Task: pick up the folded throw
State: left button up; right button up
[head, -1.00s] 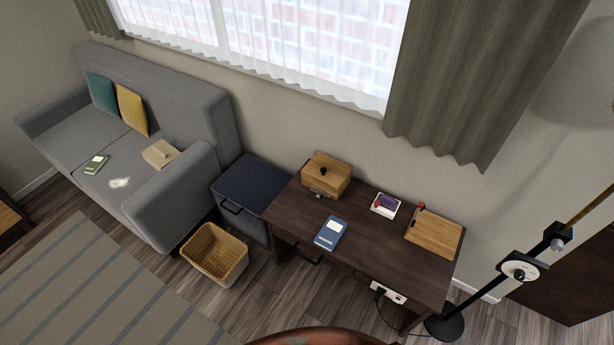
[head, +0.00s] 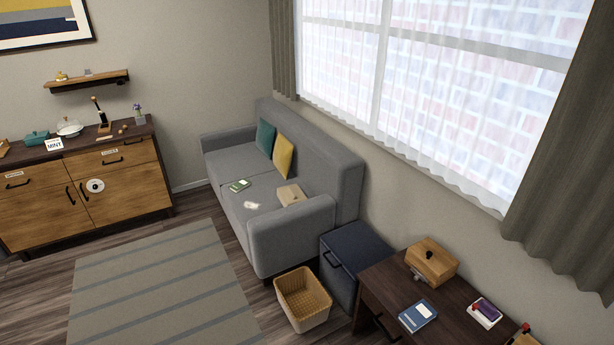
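A small beige folded item (head: 291,195), which looks like the folded throw, lies on the seat of the grey sofa (head: 290,235), close against its near armrest. A crumpled white thing (head: 251,205) and a green book-like item (head: 239,185) lie on the seat to its left. A teal cushion (head: 265,138) and a yellow cushion (head: 283,157) lean on the backrest. Neither of my grippers is in view.
A wicker basket (head: 303,298) stands on the floor before the sofa's near end, beside a dark blue cabinet (head: 352,262). A dark desk (head: 385,283) is at the lower right, a wooden sideboard (head: 120,190) at left. The striped rug (head: 165,290) is clear.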

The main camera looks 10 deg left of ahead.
aim_at(292, 194)
jog(key=u, duration=0.8)
jog(key=i, duration=1)
jog(key=u, duration=0.7)
